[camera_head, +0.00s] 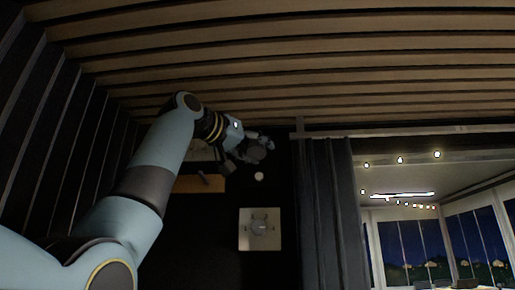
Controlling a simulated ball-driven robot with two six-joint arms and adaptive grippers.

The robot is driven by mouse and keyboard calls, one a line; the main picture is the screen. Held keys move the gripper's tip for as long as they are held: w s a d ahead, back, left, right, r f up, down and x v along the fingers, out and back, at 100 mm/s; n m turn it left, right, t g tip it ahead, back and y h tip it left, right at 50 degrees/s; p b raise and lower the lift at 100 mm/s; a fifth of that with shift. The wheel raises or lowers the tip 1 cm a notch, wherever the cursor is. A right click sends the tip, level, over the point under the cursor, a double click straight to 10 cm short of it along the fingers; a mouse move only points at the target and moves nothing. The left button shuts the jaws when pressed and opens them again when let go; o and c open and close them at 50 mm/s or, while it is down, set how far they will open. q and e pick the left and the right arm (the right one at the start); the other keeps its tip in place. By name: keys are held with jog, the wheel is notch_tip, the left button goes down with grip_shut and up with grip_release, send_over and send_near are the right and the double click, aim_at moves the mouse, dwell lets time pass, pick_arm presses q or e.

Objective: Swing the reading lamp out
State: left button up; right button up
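My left arm reaches up from the lower left. Its gripper (246,153) is at the upper middle, in front of a dark wall. Dark finger parts and a grey rounded piece overlap there, so I cannot tell whether it is open or shut, or whether it touches anything. A small pale round thing (259,176) shows just below the gripper; it may be part of the reading lamp, but I cannot tell. No lamp arm shows clearly. My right gripper is not in view.
A pale square plate (246,243) with a round grey fitting is below. A wooden ledge (199,184) is partly behind my arm. A dark curtain (335,215) hangs at the right, beside an opening with windows and string lights. A slatted wooden ceiling (300,75) is overhead.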

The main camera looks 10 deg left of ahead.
pick_arm(q)
jog(key=c, duration=0.6)
jog(key=shift+s+r+n+g, duration=0.15)
jog(key=shift+r+n+g, duration=0.1)
jog(key=shift+n+g, duration=0.05)
jog(key=shift+s+n+g+y, duration=0.15)
jog(key=shift+n+g+y, duration=0.25)
jog(key=shift+g+y, duration=0.2)
jog(key=o, duration=1.2)
jog(key=shift+o, duration=0.2)
